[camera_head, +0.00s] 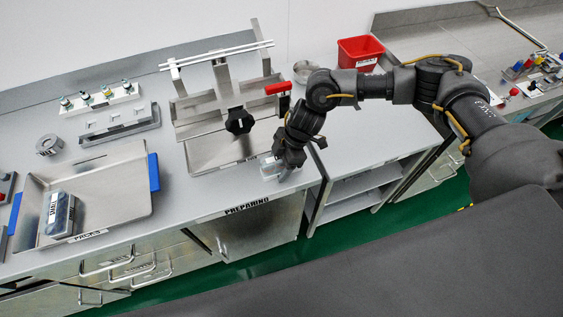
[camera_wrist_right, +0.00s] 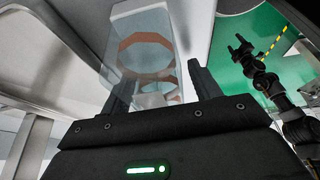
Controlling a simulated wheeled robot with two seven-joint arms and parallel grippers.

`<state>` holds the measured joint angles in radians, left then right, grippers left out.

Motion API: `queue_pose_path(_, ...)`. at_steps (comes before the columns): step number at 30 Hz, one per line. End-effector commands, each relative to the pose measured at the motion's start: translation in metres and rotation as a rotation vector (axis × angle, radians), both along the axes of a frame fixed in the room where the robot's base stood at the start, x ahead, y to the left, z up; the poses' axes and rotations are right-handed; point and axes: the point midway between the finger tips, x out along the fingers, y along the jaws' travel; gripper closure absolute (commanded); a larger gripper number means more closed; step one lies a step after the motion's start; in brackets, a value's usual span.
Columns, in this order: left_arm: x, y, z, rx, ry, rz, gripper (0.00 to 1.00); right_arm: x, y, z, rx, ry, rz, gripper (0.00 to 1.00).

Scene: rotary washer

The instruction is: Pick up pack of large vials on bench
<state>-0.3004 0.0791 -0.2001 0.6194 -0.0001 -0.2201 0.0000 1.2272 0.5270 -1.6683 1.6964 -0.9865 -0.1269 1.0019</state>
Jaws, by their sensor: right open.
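In the right wrist view, the pack (camera_wrist_right: 146,48) shows as a see-through box with brown eight-sided shapes, ahead of and between the open fingers of my right gripper (camera_wrist_right: 158,78). Whether the fingers touch it cannot be told. My left gripper (camera_wrist_right: 240,46) shows small in the right wrist view over the green floor, its fingers apart, away from the bench.
A metal rack with a black knob (camera_head: 239,121) stands behind the pack. A steel tray (camera_head: 110,180) labelled "PACKS" holds a dark pack (camera_head: 60,214) at left. A red bin (camera_head: 360,52) and a round metal bowl (camera_head: 305,70) stand at the back.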

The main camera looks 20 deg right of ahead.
Motion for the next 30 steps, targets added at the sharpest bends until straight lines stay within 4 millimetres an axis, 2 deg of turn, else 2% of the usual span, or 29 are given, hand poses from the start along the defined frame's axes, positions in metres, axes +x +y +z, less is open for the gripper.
queue_pose_path(25,0.0004,0.0008,0.0011,0.001,0.000,0.000,0.34,-0.0002,-0.0002,-0.0047,0.000,0.001,0.000,0.38)
queue_pose_path(30,0.0005,0.0009,0.0011,0.001,-0.001,0.000,0.34,-0.0002,-0.0002,-0.0047,0.000,0.001,0.000,0.60)
